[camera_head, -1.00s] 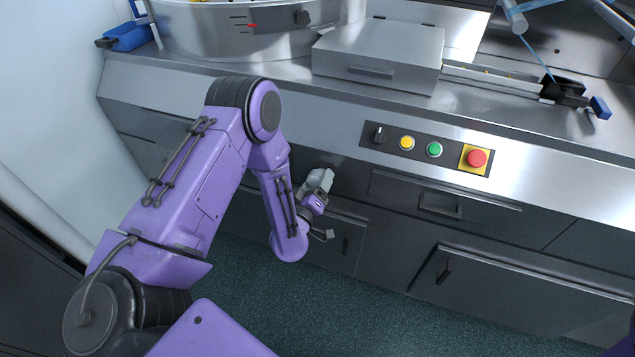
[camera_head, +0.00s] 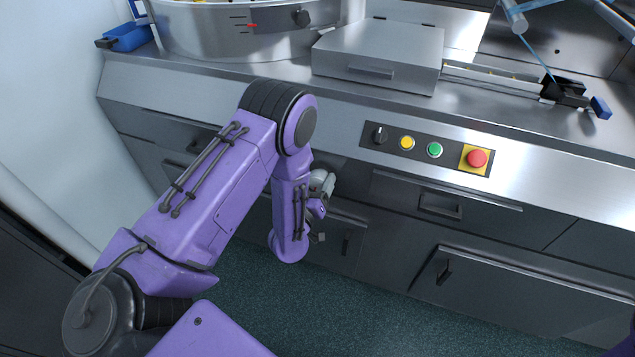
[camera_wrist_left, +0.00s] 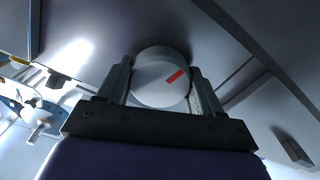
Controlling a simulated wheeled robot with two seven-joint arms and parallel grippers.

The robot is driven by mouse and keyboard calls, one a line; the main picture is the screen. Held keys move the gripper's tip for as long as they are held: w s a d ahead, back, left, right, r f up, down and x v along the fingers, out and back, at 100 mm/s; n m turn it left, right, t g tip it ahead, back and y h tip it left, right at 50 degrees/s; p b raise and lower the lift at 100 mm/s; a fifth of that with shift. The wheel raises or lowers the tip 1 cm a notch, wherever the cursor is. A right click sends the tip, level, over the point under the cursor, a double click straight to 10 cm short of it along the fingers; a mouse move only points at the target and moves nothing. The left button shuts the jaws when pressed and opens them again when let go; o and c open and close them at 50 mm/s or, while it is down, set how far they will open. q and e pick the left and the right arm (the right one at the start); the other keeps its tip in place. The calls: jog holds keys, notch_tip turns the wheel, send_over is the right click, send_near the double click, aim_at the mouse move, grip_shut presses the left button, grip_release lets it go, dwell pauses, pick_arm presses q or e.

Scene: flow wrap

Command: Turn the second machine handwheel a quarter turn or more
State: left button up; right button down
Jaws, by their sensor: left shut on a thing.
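The handwheel (camera_wrist_left: 158,88) is a round pale grey knob with a red mark on its face. In the left wrist view it sits between the two fingers of my left gripper (camera_wrist_left: 160,75), which is shut on it. The red mark slants up to the right. In the head view my left gripper (camera_head: 320,186) is at the dark cabinet front, below the steel counter edge, partly covered by my own forearm. My right gripper is not in view.
A control panel (camera_head: 390,147) with a black switch, yellow and green buttons and a red emergency stop (camera_head: 476,158) lies to the right of the gripper. Drawer handles (camera_head: 440,205) stick out of the front. The green floor (camera_head: 330,310) is clear.

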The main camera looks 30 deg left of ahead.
pick_arm(q)
jog(key=shift+f, duration=0.15)
jog(key=o, duration=1)
jog(key=shift+o, duration=0.2)
jog(key=shift+s, duration=0.1)
jog(key=b+v, duration=0.1)
jog(key=v, duration=0.9)
jog(key=shift+s, duration=0.2)
